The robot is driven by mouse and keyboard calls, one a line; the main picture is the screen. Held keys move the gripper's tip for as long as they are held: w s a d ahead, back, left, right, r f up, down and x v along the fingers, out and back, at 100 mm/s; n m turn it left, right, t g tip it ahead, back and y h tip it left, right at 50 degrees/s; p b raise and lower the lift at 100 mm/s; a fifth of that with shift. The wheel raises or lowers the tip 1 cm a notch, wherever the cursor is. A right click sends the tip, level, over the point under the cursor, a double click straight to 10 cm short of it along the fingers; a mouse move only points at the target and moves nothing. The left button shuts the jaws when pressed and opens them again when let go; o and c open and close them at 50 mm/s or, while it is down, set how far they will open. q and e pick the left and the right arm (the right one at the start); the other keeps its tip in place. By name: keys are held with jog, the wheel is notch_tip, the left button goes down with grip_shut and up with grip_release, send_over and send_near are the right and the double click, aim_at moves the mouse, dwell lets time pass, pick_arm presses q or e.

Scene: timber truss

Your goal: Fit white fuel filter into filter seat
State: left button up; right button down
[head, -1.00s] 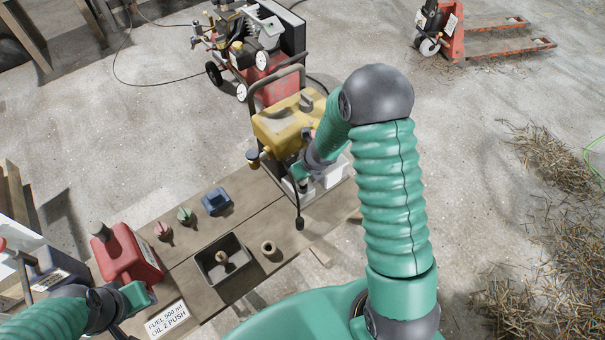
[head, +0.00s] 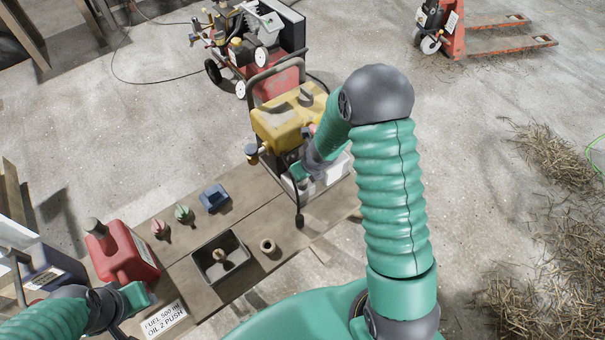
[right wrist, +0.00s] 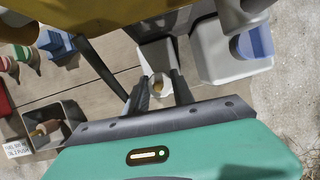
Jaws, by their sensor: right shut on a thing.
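My right gripper (right wrist: 160,92) points down at the front of the machine with the yellow tank (head: 290,122). Its two dark fingers are shut on a small whitish piece, apparently the white fuel filter (right wrist: 158,82), largely hidden between them. A white box-like part (right wrist: 155,55) lies just beyond the fingers. I cannot make out the filter seat or whether the filter touches it. In the head view my right gripper (head: 298,178) is small and the filter cannot be made out. My left gripper (head: 122,322) is beside the red can, its jaws unclear.
A red fuel can (head: 122,252), a dark tray (head: 220,258) with a small part inside, a tan ring (head: 268,246) and a blue container (head: 213,198) stand on the boards. A white container with a blue top (right wrist: 235,60) stands right of my fingers.

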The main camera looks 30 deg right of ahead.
jog(key=shift+f+b, duration=0.35)
jog(key=shift+f, duration=0.15)
jog(key=c, duration=1)
grip_release()
jog(key=shift+r, duration=0.1)
